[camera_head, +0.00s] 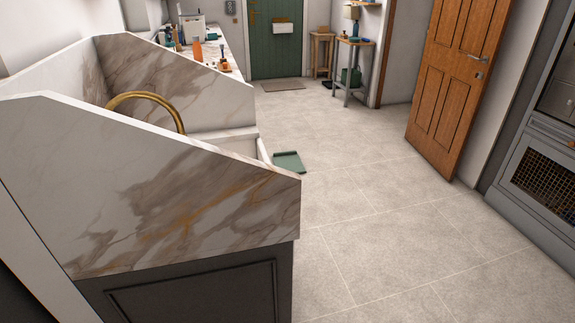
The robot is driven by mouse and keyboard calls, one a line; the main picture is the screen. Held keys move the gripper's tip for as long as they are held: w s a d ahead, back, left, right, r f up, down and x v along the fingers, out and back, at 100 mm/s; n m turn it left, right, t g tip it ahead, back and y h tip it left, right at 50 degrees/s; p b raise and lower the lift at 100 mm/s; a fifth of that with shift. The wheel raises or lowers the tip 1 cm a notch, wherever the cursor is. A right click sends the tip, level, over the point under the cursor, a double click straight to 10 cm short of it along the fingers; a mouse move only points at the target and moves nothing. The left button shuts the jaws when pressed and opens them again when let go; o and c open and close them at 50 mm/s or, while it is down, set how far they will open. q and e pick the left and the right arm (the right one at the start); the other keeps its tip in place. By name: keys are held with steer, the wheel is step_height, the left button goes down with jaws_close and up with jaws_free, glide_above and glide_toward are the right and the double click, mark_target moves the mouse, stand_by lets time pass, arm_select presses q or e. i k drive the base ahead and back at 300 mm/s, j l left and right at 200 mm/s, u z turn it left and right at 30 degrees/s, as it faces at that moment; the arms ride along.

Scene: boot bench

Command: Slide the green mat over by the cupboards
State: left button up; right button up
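A small green mat (289,161) lies on the tiled floor in the middle of the view. It is just beyond and to the right of the marble-sided sink unit, close to the unit's lower edge. Part of its left side may be hidden by the unit. A dark panelled cupboard front (200,296) shows below the marble at the near left. At the right edge stands a tall grey cupboard (521,187) with a mesh panel. Neither of my grippers shows in the head view.
The marble unit (170,205) with a brass tap (150,97) blocks the left. An open wooden door (456,75) stands at the right. A green door (275,40), a doormat (283,85) and a small side table (351,65) are at the back. The tiled floor (390,225) between is clear.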

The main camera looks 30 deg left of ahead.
mark_target(289, 161)
steer(key=i+l+z, duration=0.25)
steer(key=i+z, duration=0.15)
steer(key=i, duration=0.2)
steer(key=i+l+z, duration=0.1)
steer(key=i+z, duration=0.25)
steer(key=i, duration=0.2)
steer(key=i+u, duration=0.7)
steer(key=i, duration=0.15)
steer(key=i+l+u, duration=0.35)
steer(key=i+j+u, duration=0.35)
steer(key=i, duration=0.25)
steer(key=i+u, duration=0.35)
steer(key=i, duration=0.25)
steer(key=i+u, duration=0.35)
steer(key=i, duration=0.3)
